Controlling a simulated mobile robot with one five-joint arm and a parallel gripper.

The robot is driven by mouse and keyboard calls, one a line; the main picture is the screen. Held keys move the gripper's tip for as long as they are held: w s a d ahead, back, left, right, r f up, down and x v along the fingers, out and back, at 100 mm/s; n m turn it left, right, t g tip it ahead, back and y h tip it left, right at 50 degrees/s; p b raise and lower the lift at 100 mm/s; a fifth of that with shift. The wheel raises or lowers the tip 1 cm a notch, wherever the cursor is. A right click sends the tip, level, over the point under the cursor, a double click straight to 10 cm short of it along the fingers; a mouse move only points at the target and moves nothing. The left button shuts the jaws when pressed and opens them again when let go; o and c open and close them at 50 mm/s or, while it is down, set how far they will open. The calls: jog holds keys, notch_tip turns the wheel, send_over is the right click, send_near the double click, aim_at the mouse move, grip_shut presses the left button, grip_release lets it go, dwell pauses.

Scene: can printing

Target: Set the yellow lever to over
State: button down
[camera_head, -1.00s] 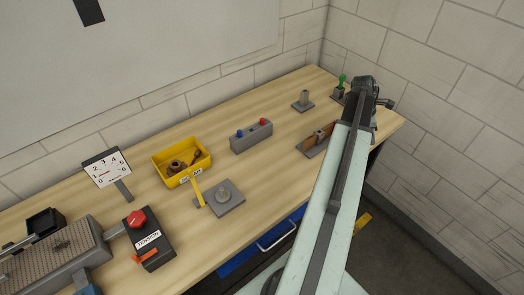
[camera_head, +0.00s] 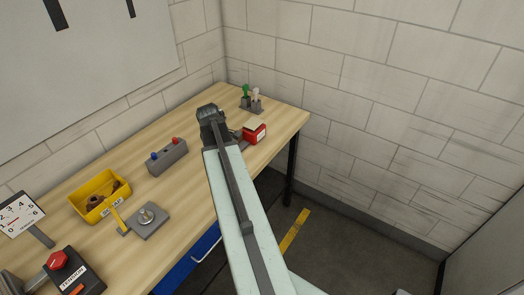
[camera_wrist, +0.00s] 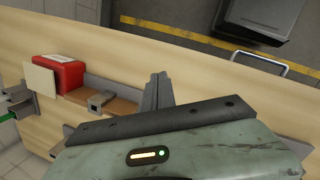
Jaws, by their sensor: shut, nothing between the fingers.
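The yellow lever (camera_head: 117,218) stands on the table in the head view, beside a grey plate with a round metal knob (camera_head: 147,218). It leans up and to the left, and its base end is at the plate's left side. My gripper (camera_head: 208,112) is over the far part of the table, well beyond and right of the lever. In the wrist view my gripper's fingers (camera_wrist: 158,90) are together and empty, over the table near a brown and grey fixture (camera_wrist: 108,104). The lever is not visible in the wrist view.
A yellow bin (camera_head: 84,203) of parts sits behind the lever. A grey block with blue and red buttons (camera_head: 168,158) is to the right. A red box (camera_head: 255,133) stands near the far end. A tension box with a red knob (camera_head: 72,272) is at the lower left.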

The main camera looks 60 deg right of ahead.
jog(key=w+a+m, duration=0.1)
jog(key=w+a, duration=0.1)
jog(key=a, duration=0.8)
jog(key=w+a+f+m+y+b, duration=0.1)
jog(key=w+a, duration=0.2)
jog(key=a, duration=0.8)
jog(key=w+a+f+m+t, duration=0.1)
jog(key=w+a, duration=0.2)
jog(key=a, duration=0.8)
jog(key=shift+a+f+m+y, duration=0.1)
jog(key=shift+f+m+y, duration=0.1)
jog(key=shift+m+y, duration=0.2)
jog(key=s+a+m, duration=0.1)
jog(key=a, duration=0.9)
jog(key=shift+f+m+y+b, duration=0.15)
jog(key=shift+m+y+b, duration=0.15)
jog(key=shift+y+b, duration=0.1)
